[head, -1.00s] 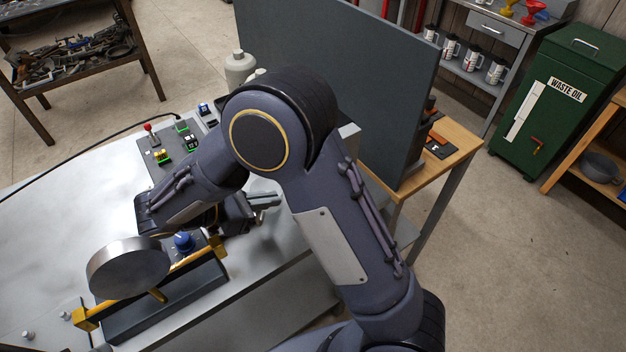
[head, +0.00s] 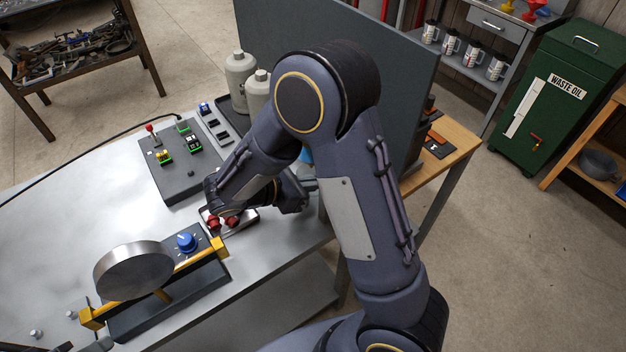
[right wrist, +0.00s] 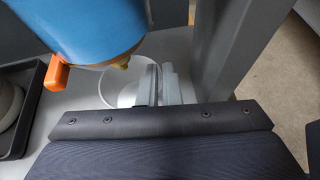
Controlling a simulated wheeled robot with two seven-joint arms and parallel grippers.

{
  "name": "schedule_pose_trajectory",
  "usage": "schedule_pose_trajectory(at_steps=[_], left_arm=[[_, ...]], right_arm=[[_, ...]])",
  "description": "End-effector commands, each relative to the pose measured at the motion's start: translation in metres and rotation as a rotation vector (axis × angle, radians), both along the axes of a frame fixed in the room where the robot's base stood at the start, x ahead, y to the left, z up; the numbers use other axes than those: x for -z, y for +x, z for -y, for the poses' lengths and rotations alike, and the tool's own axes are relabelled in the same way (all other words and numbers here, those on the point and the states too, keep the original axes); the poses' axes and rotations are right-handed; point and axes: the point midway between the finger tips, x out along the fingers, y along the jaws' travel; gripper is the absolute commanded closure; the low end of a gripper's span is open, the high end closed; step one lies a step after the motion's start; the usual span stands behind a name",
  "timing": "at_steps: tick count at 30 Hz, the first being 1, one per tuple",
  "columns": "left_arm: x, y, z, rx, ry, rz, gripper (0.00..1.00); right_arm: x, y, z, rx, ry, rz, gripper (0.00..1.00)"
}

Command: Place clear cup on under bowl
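The clear cup (right wrist: 118,92) shows in the right wrist view as a pale, see-through round shape, partly hidden by the blue bowl and my wrist. The blue bowl (right wrist: 88,28) hangs above it, with a brass fitting (right wrist: 120,62) at its bottom and an orange tab (right wrist: 56,74) at its side. The fitting appears over or close to the cup's far rim. My right gripper (right wrist: 160,85) has its fingers close together at the cup's right edge, seemingly gripping its wall. In the head view my right gripper (head: 303,188) is beside the grey panel. My left gripper is not clearly seen.
A grey upright panel (head: 390,60) stands behind my right arm. Two grey bottles (head: 240,75) stand in a dark tray. A switch box (head: 175,165), red-knobbed part (head: 222,222) and round metal weight (head: 133,270) are on the metal bench (head: 60,215). The bench's left part is clear.

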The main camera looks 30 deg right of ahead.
Motion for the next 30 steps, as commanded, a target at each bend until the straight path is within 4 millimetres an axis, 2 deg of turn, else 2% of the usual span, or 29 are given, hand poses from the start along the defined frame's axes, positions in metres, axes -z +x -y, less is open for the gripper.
schedule_pose_trajectory(at_steps=[6,7,11,20,23,30], left_arm=[[0.004,0.0,0.0,0.0,0.0,0.0,0.64],[0.002,0.0,0.0,0.0,0.0,0.0,0.64],[0.002,0.0,0.0,0.0,0.0,0.0,0.64],[-0.001,0.0,0.0,0.0,0.0,0.0,0.64],[0.002,0.0,0.0,0.0,0.0,0.0,0.64],[0.01,0.0,0.0,0.0,0.0,0.0,0.64]], right_arm=[[0.005,0.0,0.0,0.0,-0.001,0.0,1.0],[0.003,0.0,0.0,0.0,0.0,0.0,0.92],[0.003,0.0,0.0,0.0,0.0,0.0,0.75],[-0.001,0.0,0.0,0.001,0.0,0.0,0.74],[-0.004,0.001,-0.01,-0.002,0.001,0.003,0.74],[-0.024,0.001,-0.055,-0.003,0.002,0.005,0.74]])
